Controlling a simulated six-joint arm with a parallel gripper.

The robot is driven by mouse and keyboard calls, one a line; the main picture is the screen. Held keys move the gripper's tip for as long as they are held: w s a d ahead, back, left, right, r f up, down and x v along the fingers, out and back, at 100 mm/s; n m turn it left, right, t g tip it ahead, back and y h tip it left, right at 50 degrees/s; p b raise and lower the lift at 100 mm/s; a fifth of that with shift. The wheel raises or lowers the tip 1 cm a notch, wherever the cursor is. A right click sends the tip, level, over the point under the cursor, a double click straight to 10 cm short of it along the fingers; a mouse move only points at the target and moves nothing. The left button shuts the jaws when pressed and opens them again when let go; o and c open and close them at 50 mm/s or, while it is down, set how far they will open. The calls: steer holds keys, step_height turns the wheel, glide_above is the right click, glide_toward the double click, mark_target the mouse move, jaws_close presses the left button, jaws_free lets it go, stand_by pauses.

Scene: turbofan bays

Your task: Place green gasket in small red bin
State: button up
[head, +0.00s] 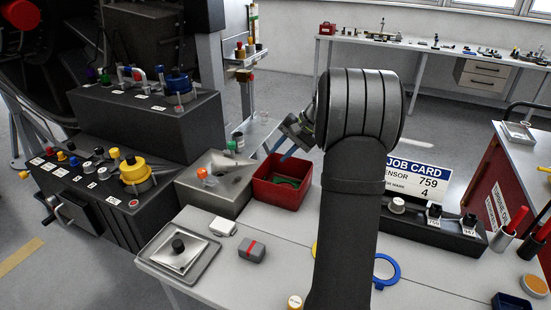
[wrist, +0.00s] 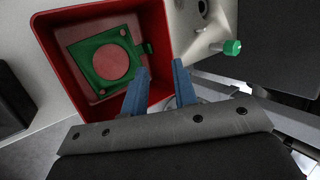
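The green gasket (wrist: 82,60) is a flat square plate with a round hole and a small tab. It lies inside the small red bin (wrist: 158,30), apparently on the floor. In the head view the small red bin (head: 279,197) stands at the table's back edge, with part of the green gasket (head: 288,181) showing inside. My gripper (wrist: 161,66) has two blue fingers spread apart with nothing between them. It is over the bin's side nearest the wrist, beside the gasket. In the head view my gripper (head: 285,147) is above the bin's back rim.
A grey sloped box (head: 226,194) with an orange-capped and a green-capped item adjoins the bin's left. A grey tray (head: 180,254), a grey block with a red stripe (head: 251,250), a blue ring (head: 394,271) and a job card (head: 418,178) are also on the table.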

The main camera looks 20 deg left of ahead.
steer(key=v, duration=0.8)
steer(key=shift+d, duration=0.1)
steer(key=a+r+x, duration=0.1)
steer(key=x, duration=0.8)
steer(key=shift+s+a, duration=0.3)
steer(key=shift+a, duration=0.05)
